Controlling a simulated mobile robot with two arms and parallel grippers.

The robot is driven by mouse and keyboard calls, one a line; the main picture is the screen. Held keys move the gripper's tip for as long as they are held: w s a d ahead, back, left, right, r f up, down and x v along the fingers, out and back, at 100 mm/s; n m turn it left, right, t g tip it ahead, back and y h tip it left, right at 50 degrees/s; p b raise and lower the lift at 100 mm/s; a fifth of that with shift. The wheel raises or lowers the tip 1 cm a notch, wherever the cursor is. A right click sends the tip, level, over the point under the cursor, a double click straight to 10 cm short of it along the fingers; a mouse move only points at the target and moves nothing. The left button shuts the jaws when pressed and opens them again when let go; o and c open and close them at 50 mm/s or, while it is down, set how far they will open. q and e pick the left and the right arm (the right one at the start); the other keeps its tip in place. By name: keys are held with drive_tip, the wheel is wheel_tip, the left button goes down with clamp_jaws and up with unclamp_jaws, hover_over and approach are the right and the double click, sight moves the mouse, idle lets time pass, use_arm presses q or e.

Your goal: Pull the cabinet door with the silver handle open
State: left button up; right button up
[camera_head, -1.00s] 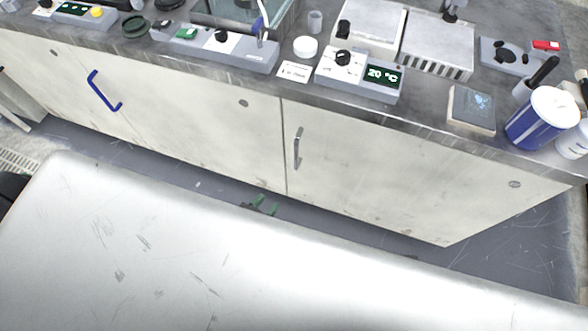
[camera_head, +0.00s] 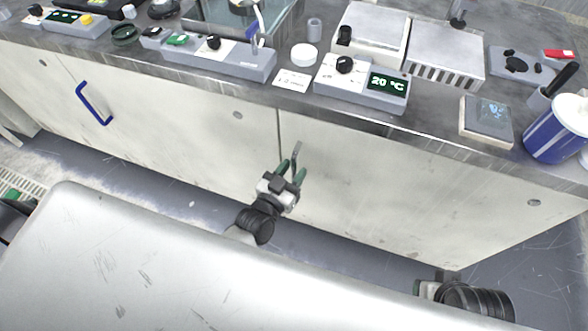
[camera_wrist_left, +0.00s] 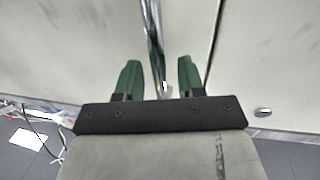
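The cabinet door with the silver handle (camera_head: 420,190) is the pale right-hand door, closed flush beside the seam. Its silver handle (camera_head: 297,152) is an upright bar near the door's left edge. My left gripper (camera_head: 291,172) is open at the handle, with its green fingers pointing to the door. In the left wrist view, the handle (camera_wrist_left: 153,50) stands between the two spread fingers (camera_wrist_left: 158,80), closer to the left one, with gaps visible. The lower part of the handle is hidden by the gripper in the head view. My right gripper (camera_head: 428,290) shows only partly at bottom right; its fingers are not clear.
A left door with a blue handle (camera_head: 92,103) is also closed. The worktop (camera_head: 430,122) above overhangs slightly and carries a temperature controller (camera_head: 362,84), boxes and a blue-and-white container (camera_head: 556,130). A pale, scratched surface (camera_head: 170,270) fills the foreground. Grey floor lies between.

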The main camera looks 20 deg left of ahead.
use_arm(q)
drive_tip(key=shift+w+d, duration=0.1)
drive_tip(key=shift+w, duration=0.3)
drive_tip(key=shift+c, duration=0.4)
clamp_jaws()
